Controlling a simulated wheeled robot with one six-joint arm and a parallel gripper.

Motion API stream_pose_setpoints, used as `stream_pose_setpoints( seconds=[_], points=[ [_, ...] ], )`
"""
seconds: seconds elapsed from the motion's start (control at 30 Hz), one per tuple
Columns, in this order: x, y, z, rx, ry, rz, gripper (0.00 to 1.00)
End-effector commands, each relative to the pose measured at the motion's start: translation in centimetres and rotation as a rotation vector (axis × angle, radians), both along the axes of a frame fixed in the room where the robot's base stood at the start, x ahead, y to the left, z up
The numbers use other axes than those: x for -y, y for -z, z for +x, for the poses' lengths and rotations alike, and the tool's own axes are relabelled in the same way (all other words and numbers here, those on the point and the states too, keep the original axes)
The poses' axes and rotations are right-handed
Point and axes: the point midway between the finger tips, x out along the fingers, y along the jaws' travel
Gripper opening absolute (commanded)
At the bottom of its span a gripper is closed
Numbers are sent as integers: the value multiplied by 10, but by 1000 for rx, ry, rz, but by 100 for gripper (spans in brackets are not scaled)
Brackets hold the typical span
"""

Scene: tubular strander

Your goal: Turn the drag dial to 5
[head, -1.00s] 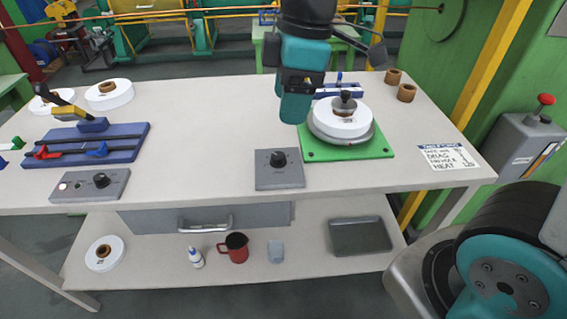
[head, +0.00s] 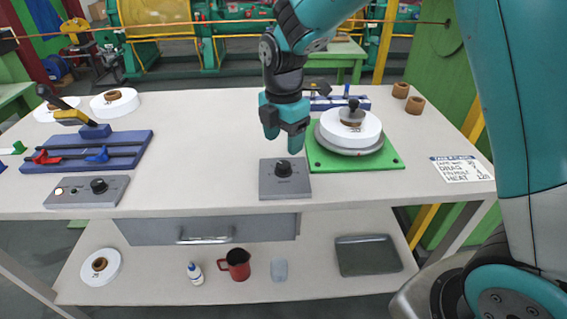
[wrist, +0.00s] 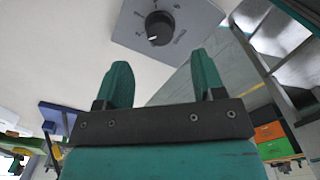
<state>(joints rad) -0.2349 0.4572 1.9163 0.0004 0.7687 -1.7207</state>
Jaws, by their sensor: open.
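The drag dial is a black round knob (head: 284,168) on a grey square plate (head: 270,190) at the bench's front edge. My gripper (head: 284,138) has teal fingers and hangs just above and behind the knob in the head view. In the wrist view its two fingers (wrist: 162,68) are apart with nothing between them. They do not touch the knob.
A green plate (head: 385,162) with a white spool (head: 350,128) stands close right of the dial. A second grey box with a knob (head: 100,187) and a blue fixture (head: 130,150) are at left. A written card (head: 461,169) lies at right. Bench left of the dial is clear.

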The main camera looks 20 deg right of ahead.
Motion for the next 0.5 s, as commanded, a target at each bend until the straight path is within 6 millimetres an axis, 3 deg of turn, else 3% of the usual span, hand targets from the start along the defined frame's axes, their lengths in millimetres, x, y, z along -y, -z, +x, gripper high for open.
stream_pose_setpoints(
  seconds=[0.2,0.5],
  points=[
    [0,46,-1,-4,0,-1,63],
    [0,72,0,0,0,0,63]
  ],
)
